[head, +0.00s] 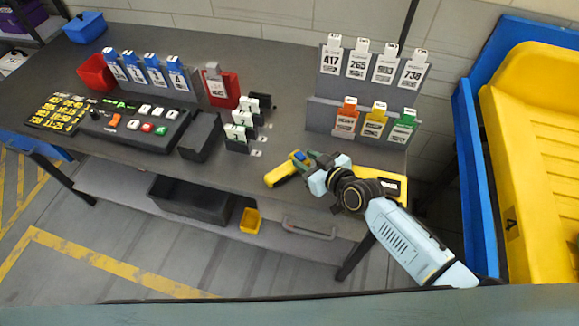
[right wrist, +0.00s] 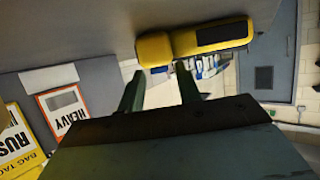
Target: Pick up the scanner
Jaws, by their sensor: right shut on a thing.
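The scanner (head: 282,175) is yellow with a dark part, and shows at the front edge of the desk in the head view. In the right wrist view the scanner (right wrist: 155,49) lies across the tips of my fingers, with its black panel to the right. My right gripper (head: 309,161) reaches in from the lower right and is shut on the scanner. It also shows in the right wrist view (right wrist: 158,72), where its two fingers stand apart at the scanner's body. The gripper hides part of the scanner in the head view. My left gripper is in neither view.
The dark desk (head: 235,172) carries a button console (head: 135,127), a red bin (head: 97,72) and card holders. A tag rack (head: 320,113) stands behind my right gripper. A yellow tray (head: 530,150) stands at the right beside blue rails. The desk's middle back is clear.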

